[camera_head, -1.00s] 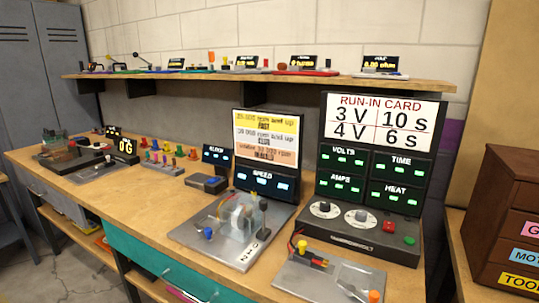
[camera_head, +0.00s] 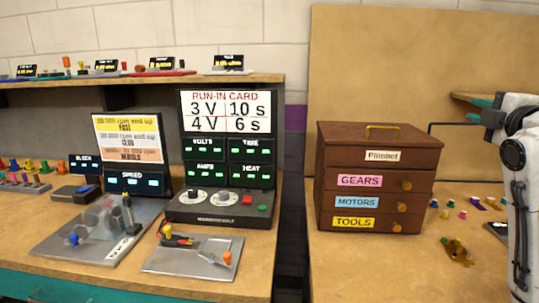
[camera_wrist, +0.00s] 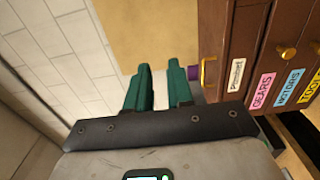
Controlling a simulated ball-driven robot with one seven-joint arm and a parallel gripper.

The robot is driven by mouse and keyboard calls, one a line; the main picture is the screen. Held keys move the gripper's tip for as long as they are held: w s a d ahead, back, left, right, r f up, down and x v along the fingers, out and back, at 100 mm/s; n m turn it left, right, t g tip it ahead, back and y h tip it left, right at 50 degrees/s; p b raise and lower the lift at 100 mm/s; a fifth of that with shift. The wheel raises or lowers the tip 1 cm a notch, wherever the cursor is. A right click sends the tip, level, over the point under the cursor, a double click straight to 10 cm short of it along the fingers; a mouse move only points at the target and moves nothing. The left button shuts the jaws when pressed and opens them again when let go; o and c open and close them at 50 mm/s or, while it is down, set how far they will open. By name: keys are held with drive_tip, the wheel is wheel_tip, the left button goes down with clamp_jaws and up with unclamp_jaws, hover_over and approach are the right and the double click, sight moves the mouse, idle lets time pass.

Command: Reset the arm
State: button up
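My gripper (camera_wrist: 159,82) shows in the wrist view with two green fingers apart and nothing between them. In the head view, part of my arm (camera_head: 517,190) stands at the right edge, and a dark green gripper part (camera_head: 484,109) sticks out to its left, above the right-hand bench. The wrist view is turned on its side, with the wooden drawer cabinet (camera_wrist: 225,40) to the right of the fingers. The fingers appear to touch nothing.
The drawer cabinet (camera_head: 375,165) with gears, motors and tools labels stands on the right bench. Small coloured parts (camera_head: 462,214) and a yellow-brown piece (camera_head: 457,252) lie to its right. The run-in panel (camera_head: 226,150) and metal plates (camera_head: 192,254) stand on the left bench. A gap separates the benches.

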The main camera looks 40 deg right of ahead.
drive_tip(key=w+a+f+m+t+y, duration=0.1)
drive_tip(key=w+a+f+m+y, duration=0.15)
drive_tip(key=w+a+f, duration=0.5)
drive_tip(key=w+a+f+m+y, duration=0.1)
drive_tip(key=w+a+f+y, duration=0.3)
drive_tip(key=w+f, duration=0.55)
drive_tip(key=w+a+f+m+g+y, duration=0.25)
drive_tip(key=a+f+y, duration=0.25)
drive_tip(key=a+f, duration=1.15)
drive_tip(key=s+a+f+m+g+y, duration=0.1)
drive_tip(key=s+a+f+g, duration=0.1)
drive_tip(key=s+a+f, duration=0.5)
drive_tip(key=s+a+f+m+g+y, duration=0.1)
drive_tip(key=s+a+f+g+y, duration=0.15)
drive_tip(key=a+f, duration=0.75)
drive_tip(key=s+f+g+h+b, duration=0.1)
drive_tip(key=s+f+g+b, duration=0.4)
drive_tip(key=s+f+b, duration=0.85)
wheel_tip(320, 180, up, 15)
drive_tip(key=w+p, duration=0.1)
drive_tip(key=p, duration=2)
drive_tip(key=shift+w+d, duration=0.35)
drive_tip(key=shift+d, duration=0.05)
drive_tip(key=shift+r, duration=0.1)
